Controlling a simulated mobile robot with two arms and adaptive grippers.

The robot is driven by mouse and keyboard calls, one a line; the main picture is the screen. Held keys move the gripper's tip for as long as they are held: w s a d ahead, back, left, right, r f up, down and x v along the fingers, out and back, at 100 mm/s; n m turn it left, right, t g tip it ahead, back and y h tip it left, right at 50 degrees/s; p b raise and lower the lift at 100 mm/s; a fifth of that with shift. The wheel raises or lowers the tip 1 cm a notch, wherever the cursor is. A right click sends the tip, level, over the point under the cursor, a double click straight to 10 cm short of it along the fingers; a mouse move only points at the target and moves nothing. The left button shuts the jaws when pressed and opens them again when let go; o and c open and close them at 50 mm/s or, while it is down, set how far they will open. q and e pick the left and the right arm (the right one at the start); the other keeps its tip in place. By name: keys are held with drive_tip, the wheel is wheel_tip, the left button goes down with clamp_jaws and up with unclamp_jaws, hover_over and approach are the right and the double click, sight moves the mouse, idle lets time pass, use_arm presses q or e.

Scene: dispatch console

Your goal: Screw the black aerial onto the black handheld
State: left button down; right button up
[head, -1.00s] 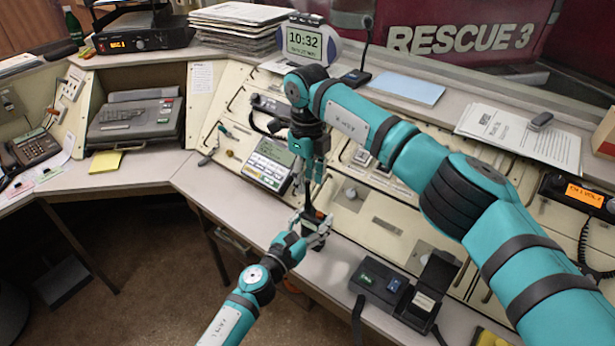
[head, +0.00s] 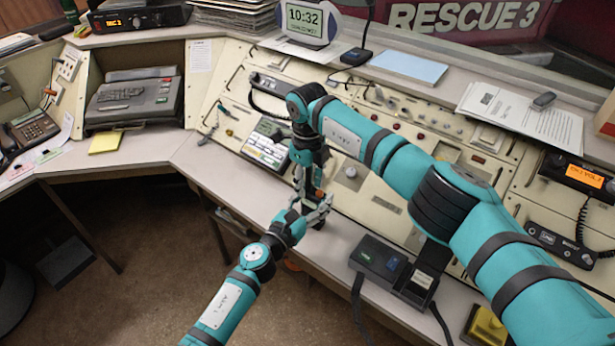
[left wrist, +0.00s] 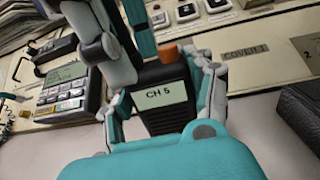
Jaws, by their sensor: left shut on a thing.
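The black handheld (left wrist: 163,98), with a lit "CH 5" display and an orange knob, stands roughly upright in the left wrist view. My left gripper (left wrist: 163,112) is shut on it, one finger on each side; in the head view this gripper (head: 316,212) is above the desk's front edge. My right gripper (head: 309,186) points down from above, right over the handheld's top. Its fingers also show at the handheld's upper left in the left wrist view (left wrist: 112,62). I cannot make out the black aerial clearly among these fingers, nor whether they are closed on it.
A black box with a dark cradle (head: 380,262) stands on the desk to the right. A keypad unit with a screen (head: 267,143) is in the sloped panel behind left. A yellow object (head: 487,325) lies at lower right. The desk's front edge (head: 240,208) runs close by.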

clamp_jaws()
drive_tip(key=shift+m, duration=0.4)
drive_tip(key=shift+o, duration=0.9)
unclamp_jaws()
